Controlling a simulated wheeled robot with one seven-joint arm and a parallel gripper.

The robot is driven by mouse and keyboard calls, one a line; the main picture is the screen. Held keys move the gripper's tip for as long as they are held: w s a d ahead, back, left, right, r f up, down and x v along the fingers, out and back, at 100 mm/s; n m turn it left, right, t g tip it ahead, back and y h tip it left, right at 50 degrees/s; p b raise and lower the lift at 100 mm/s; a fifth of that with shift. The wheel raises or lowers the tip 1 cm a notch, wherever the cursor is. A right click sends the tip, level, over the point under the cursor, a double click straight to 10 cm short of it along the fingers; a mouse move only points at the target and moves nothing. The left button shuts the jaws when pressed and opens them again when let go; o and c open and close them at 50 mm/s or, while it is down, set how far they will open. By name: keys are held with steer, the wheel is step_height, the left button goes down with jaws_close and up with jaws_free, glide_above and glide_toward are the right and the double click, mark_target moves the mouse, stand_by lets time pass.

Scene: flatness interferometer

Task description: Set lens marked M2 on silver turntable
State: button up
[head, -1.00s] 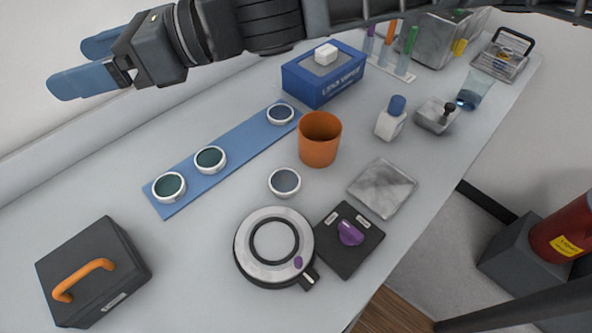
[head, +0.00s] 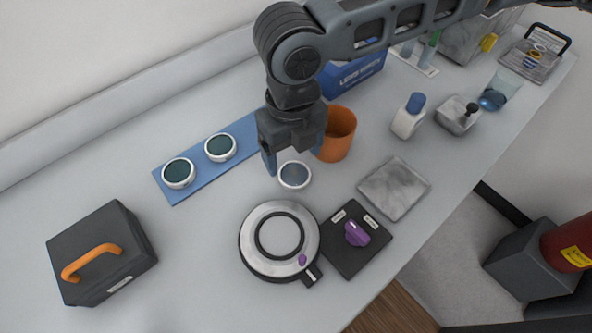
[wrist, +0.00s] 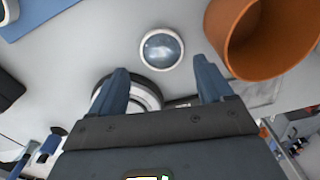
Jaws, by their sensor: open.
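A loose white-rimmed lens (head: 295,175) lies on the bench between the orange cup and the silver turntable (head: 249,241). My gripper (head: 295,158) is open and empty, pointing down just above this lens. In the wrist view the lens (wrist: 161,49) lies ahead of the gap between my open fingers (wrist: 162,75). The turntable, partly hidden by a finger, also shows there (wrist: 150,94). Two other lenses (head: 179,173) (head: 220,147) sit on a blue strip (head: 200,165); my arm hides the strip's far end. I cannot read any M2 mark.
The orange cup (head: 337,135) stands close to my gripper's right. A black pad with a purple knob (head: 357,233) adjoins the turntable, and a grey slab (head: 393,188) lies beyond. A black case (head: 100,255) stands at left. The bench left of the turntable is clear.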

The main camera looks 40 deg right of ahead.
mark_target(294, 173)
steer(key=shift+d+f+p, duration=0.1)
steer(key=shift+f+p, duration=0.45)
steer(key=shift+f, duration=2.15)
steer(key=shift+c, duration=0.5)
steer(key=c, duration=0.9)
